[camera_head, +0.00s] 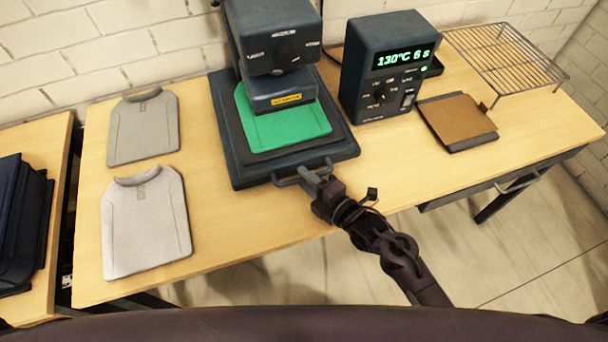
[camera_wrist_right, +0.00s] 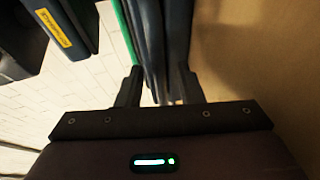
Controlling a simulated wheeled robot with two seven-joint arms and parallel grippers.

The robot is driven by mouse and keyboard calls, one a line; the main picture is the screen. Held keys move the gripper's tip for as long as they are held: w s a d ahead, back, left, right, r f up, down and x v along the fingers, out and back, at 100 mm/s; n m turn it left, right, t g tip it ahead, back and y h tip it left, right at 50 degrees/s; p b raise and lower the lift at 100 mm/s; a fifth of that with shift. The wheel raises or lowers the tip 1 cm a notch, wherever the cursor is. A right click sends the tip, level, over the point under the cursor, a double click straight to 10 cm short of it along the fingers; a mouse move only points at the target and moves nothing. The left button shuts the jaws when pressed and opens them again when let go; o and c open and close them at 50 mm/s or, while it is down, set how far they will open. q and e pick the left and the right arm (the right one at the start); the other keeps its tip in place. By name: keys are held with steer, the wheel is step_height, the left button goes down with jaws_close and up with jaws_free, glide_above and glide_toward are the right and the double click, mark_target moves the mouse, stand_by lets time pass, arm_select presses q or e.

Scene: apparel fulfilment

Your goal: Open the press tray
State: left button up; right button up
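The press tray (camera_head: 237,163) is a dark, flat slab under the press head (camera_head: 273,47). A green pad or garment piece (camera_head: 270,130) lies on it, partly under the head. The tray has a dark bar handle (camera_head: 287,180) along its front edge. My right gripper (camera_head: 312,176) is at the right part of this handle. In the right wrist view its two fingers (camera_wrist_right: 160,88) stand apart on either side of the dark tray front, with light gaps showing between them. Finger contact with the handle is not clear. My left gripper is not in view.
Two grey garment pieces (camera_head: 146,222) lie on the table left of the press. A control box (camera_head: 385,75) reading 130°C 6 s, a brown pad (camera_head: 456,118) and a wire rack (camera_head: 505,55) stand right. Table front is clear.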

steer(key=shift+w+a+f, duration=0.1)
steer(key=shift+w+a, duration=0.4)
steer(key=shift+w, duration=0.05)
jaws_close()
